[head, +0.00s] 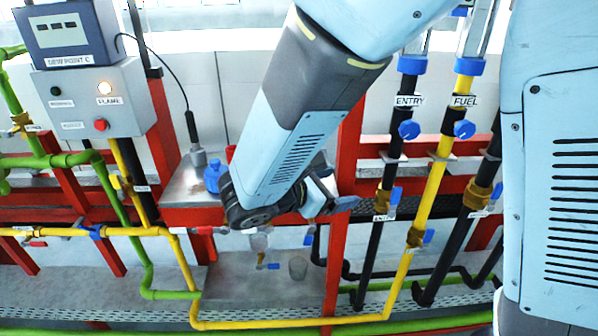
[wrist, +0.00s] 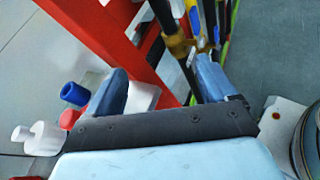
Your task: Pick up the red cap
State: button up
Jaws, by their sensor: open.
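A small red piece (head: 230,153), which may be the red cap, shows behind the blue bottle on the grey shelf in the head view. My arm hides part of it. In the wrist view, a red piece (wrist: 98,100) shows beside my left finger, partly hidden by it; I cannot tell for sure that it is the cap. My gripper (head: 332,197) is open with nothing between its fingers, right of the blue bottle and apart from it. The open fingers also show in the wrist view (wrist: 160,68), with a red beam beyond them.
A blue bottle (head: 212,177) stands on the grey shelf (head: 183,190); a grey probe (head: 197,152) hangs at its left. Red frame beams, yellow pipes (head: 428,190) and black pipes with valves crowd the right. A control box (head: 93,98) is at left.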

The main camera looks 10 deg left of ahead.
jog(key=s+a+f+n+t+y, duration=0.2)
jog(key=s+a+n+t, duration=0.15)
jog(key=a, duration=0.35)
jog(key=s+a+f+n+t+y, duration=0.1)
jog(key=s+a+n+t+y, duration=0.15)
jog(key=a+n, duration=0.35)
jog(key=shift+m+t, duration=0.4)
jog(key=shift+m, duration=0.25)
jog(key=shift+a+x, duration=0.1)
jog(key=shift+x, duration=3.3)
jog(key=shift+a+x, duration=0.15)
jog(key=shift+x, duration=3.2)
jog(key=shift+r, duration=0.1)
jog(key=c, duration=0.9)
jog(key=shift+r, duration=0.1)
